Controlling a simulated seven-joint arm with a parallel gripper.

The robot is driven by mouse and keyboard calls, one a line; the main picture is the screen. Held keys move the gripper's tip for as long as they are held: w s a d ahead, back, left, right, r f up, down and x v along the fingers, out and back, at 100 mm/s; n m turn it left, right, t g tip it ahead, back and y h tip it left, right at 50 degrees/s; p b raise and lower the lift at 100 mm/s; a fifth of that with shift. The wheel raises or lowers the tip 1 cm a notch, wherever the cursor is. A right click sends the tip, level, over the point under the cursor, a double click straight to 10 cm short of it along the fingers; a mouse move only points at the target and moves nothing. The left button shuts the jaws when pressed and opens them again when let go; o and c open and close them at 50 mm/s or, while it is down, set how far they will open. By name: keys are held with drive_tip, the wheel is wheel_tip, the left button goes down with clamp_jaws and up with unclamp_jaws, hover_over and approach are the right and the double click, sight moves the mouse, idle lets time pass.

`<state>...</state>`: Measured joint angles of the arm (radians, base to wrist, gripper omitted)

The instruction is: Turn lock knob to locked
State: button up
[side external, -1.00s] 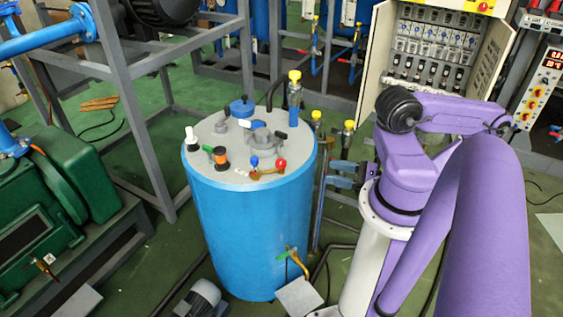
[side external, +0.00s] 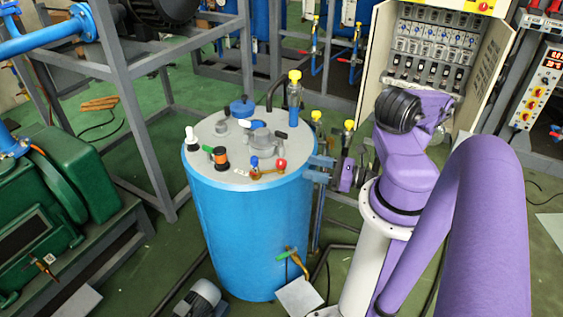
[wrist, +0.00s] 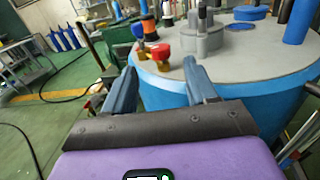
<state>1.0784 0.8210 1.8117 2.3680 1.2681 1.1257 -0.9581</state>
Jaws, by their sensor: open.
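My gripper (side external: 314,168) is open and empty beside the right edge of the blue tank's grey lid (side external: 222,168). In the wrist view its two blue-grey fingers (wrist: 160,66) stand apart, pointing at the lid's rim. A brass fitting on the lid carries a red knob (side external: 281,164) and a blue knob (side external: 254,162). The red knob shows between and beyond the fingers in the wrist view (wrist: 160,52), apart from them. A grey round fitting (side external: 261,138) with a black handle (side external: 281,136) sits nearer the lid's middle. I cannot tell which part is the lock knob.
Yellow-capped fittings (side external: 295,90) rise behind the lid's right side. An orange-and-black fitting (side external: 220,157) and a white-topped one (side external: 191,135) stand at its left. Grey frame posts (side external: 130,100) and a green machine (side external: 60,190) are further left. An open electrical cabinet (side external: 425,50) is behind my arm.

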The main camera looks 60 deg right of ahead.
sight(281, 161)
drive_tip(key=shift+f+x, duration=0.1)
drive_tip(key=shift+x, duration=2.45)
drive_tip(key=shift+f+x, duration=0.15)
drive_tip(key=shift+x, duration=2.35)
drive_tip(key=shift+h, duration=0.3)
drive_tip(key=c, duration=0.9)
